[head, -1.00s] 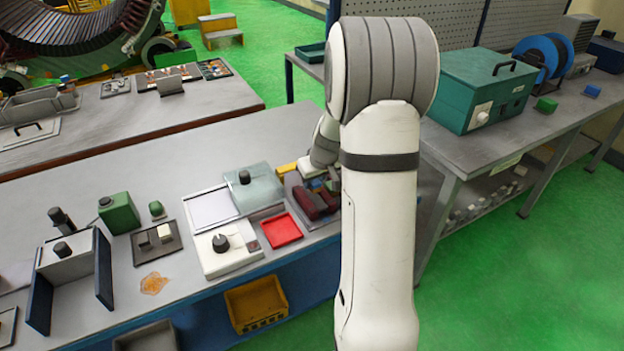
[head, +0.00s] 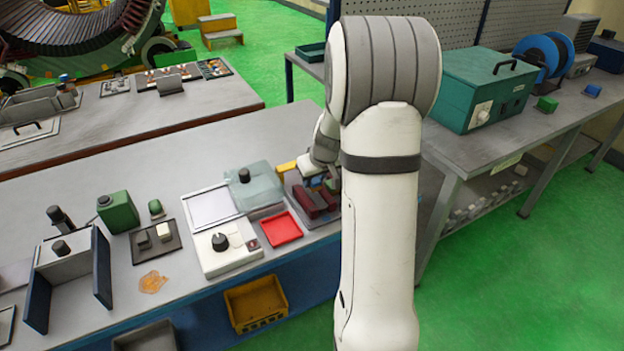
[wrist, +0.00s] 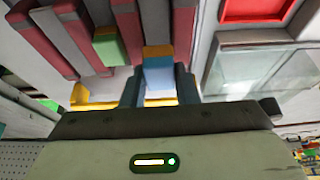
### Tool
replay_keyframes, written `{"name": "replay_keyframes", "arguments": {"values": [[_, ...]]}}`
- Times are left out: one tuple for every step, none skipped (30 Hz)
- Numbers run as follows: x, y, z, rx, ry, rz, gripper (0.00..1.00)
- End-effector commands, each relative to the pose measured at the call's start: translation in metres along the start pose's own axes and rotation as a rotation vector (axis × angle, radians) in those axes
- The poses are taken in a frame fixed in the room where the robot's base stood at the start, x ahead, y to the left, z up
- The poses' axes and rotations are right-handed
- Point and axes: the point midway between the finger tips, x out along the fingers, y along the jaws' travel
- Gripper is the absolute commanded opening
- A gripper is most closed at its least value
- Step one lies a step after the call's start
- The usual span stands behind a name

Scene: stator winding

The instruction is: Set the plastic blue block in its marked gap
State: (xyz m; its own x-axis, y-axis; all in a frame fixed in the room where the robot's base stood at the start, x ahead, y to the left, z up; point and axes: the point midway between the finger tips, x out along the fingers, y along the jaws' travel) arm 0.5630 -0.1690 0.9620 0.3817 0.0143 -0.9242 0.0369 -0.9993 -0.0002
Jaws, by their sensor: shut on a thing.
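My gripper (wrist: 159,90) shows in the wrist view, with its two dark fingers shut on a blue block (wrist: 159,75). The block lies between the fingers, in line with a gap between dark red bars (wrist: 128,30). An orange-yellow piece (wrist: 157,51) is at the block's far end; I cannot tell whether it is part of the block or a mark. I cannot tell how deep the block sits. A green block (wrist: 109,50) sits between the bars to the left. In the head view the bars (head: 309,205) lie under my wrist, and my arm hides part of them.
A red tray (head: 281,229) lies left of the bars, also visible in the wrist view (wrist: 258,8). The bench is open at the back left.

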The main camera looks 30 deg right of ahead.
Motion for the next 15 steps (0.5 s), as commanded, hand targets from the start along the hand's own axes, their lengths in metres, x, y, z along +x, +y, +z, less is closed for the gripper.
{"name": "replay_keyframes", "arguments": {"values": [[0.0015,0.0002,0.0006,0.0,0.0,0.0,0.04],[0.0021,0.0003,0.0009,0.0,0.0,0.0,0.04],[0.003,0.0003,0.0013,0.0,0.0,0.0,0.04],[0.0038,0.0004,0.0016,0.0,0.0,0.001,0.04],[0.0045,0.0004,0.0019,0.0,0.001,0.001,0.04],[0.0054,0.0005,0.0023,0.0,0.001,0.001,0.04],[0.006,0.0005,0.0026,0.0,0.001,0.001,0.04],[0.0066,0.0006,0.0028,0.0,0.001,0.001,0.04],[0.0074,0.0006,0.0032,0.0,0.001,0.001,0.04],[0.008,0.0007,0.0035,0.0,0.001,0.001,0.04],[0.0086,0.0007,0.0038,0.0,0.001,0.001,0.04],[0.0094,0.0008,0.0041,0.0,0.001,0.001,0.04],[0.01,0.0008,0.0044,0.0,0.001,0.001,0.04],[0.0106,0.0009,0.0046,0.0,0.001,0.001,0.04],[0.011,0.0009,0.0049,0.0,0.001,0.001,0.04]]}}
